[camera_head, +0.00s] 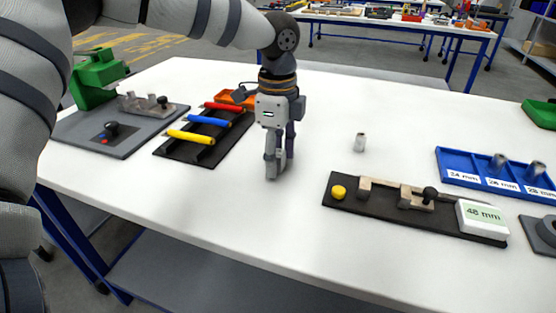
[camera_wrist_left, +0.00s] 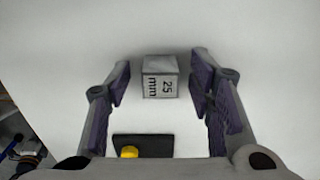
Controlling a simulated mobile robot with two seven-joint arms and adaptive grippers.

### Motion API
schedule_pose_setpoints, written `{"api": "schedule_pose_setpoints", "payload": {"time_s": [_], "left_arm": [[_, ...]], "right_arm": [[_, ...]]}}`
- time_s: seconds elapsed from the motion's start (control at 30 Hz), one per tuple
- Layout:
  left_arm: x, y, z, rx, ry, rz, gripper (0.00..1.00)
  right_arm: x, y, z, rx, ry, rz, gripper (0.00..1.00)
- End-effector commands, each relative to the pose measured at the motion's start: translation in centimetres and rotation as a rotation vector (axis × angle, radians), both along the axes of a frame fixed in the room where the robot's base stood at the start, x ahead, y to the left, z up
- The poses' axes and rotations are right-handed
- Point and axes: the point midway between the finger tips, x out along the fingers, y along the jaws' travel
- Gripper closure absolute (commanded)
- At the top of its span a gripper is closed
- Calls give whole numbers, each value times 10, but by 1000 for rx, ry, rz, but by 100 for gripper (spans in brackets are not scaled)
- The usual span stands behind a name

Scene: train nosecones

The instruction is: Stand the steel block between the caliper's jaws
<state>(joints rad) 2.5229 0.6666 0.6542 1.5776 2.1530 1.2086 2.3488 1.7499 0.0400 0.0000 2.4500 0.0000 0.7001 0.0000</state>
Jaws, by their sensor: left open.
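The steel block, marked "25 mm" (camera_wrist_left: 160,77), shows between the spread fingers of my left gripper in the left wrist view, with clear space on both sides. My left gripper (camera_head: 279,168) points down low over the table, left of the caliper, and is open. In the head view its fingers mostly hide that block. The caliper's black base (camera_head: 380,209) lies on the table with two pale jaws (camera_head: 405,196) apart, a black knob (camera_head: 430,193) and a yellow button (camera_head: 338,192). Its display (camera_head: 482,218) reads 48 mm. My right gripper is not in view.
Another small metal piece (camera_head: 359,143) stands behind the caliper. A blue labelled tray (camera_head: 445,163) holds metal pieces at right. A black rack (camera_head: 187,153) with coloured handles and a grey plate (camera_head: 88,140) lie at left.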

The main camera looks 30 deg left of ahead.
Motion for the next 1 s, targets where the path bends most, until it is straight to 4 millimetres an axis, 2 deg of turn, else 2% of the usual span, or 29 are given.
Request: {"api": "schedule_pose_setpoints", "payload": {"time_s": [0.03,0.23,0.53,0.67,0.8,1.0], "left_arm": [[0,0,1,0,-1,0,54],[0,0,1,0,-1,0,99],[0,0,2,0,-1,0,100],[1,0,12,0,-4,0,100],[-2,-2,40,1,-8,-2,100],[-43,-23,101,1,-25,-4,100]], "right_arm": [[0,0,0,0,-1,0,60],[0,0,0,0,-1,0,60],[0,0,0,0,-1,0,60],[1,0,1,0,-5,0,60],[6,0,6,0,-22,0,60],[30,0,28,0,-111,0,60]]}}
